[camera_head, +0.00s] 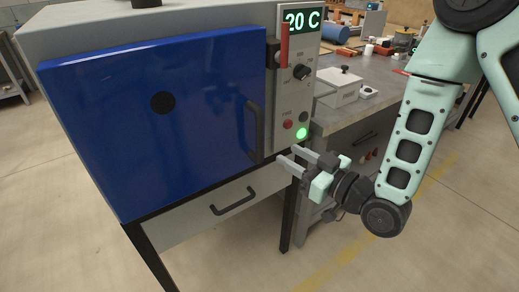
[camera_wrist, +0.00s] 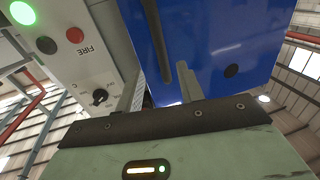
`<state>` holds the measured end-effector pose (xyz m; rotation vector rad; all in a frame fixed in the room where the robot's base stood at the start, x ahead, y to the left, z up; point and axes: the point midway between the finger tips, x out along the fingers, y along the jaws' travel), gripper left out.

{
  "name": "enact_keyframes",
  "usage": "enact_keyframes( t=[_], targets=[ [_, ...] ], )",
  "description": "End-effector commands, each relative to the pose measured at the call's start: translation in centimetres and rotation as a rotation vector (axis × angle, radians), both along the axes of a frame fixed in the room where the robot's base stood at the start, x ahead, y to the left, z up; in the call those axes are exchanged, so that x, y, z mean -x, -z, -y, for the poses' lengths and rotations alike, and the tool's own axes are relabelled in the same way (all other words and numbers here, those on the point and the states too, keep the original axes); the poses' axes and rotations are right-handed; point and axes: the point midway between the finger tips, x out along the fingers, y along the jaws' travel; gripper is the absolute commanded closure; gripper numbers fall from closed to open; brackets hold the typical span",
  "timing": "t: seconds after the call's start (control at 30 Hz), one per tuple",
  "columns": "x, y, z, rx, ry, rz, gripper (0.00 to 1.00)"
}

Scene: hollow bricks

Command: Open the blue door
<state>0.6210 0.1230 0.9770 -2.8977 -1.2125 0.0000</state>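The blue door (camera_head: 160,110) fills the front of a grey oven-like cabinet and looks shut in the head view. It has a dark vertical handle (camera_head: 256,128) near its right edge and a round black spot at its upper middle. My gripper (camera_head: 288,156) is just below and right of the handle, apart from it, with its fingers pointing left. The fingers are parted with nothing between them. In the wrist view the blue door (camera_wrist: 215,45) and the handle (camera_wrist: 158,40) show beyond the two fingertips (camera_wrist: 158,90).
The control panel (camera_head: 297,75) right of the door carries a "20 C" display, a red lever (camera_head: 284,44), a knob, a red button and a lit green button. A drawer handle (camera_head: 233,200) is below. A cluttered workbench (camera_head: 375,90) stands right. Floor in front is clear.

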Motion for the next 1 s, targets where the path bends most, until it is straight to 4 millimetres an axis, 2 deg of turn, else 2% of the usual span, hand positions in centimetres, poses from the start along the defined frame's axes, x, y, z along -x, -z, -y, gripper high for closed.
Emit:
enact_keyframes(
  t=[0.03, 0.5, 0.53, 0.7, 1.0],
  targets=[
    [-0.3, 0.6, -0.2, -0.001, 0.0, 0.005, 0.62],
    [-1.5, 0.5, -1.7, -0.001, 0.002, 0.004, 0.62],
    [-2.1, -0.1, -2.3, -0.003, 0.0, 0.001, 0.62],
    [-4.6, -0.3, -4.8, -0.003, 0.0, 0.0, 0.62],
    [-7.3, -0.1, -7.5, -0.001, 0.001, -0.001, 0.62]
  ],
)
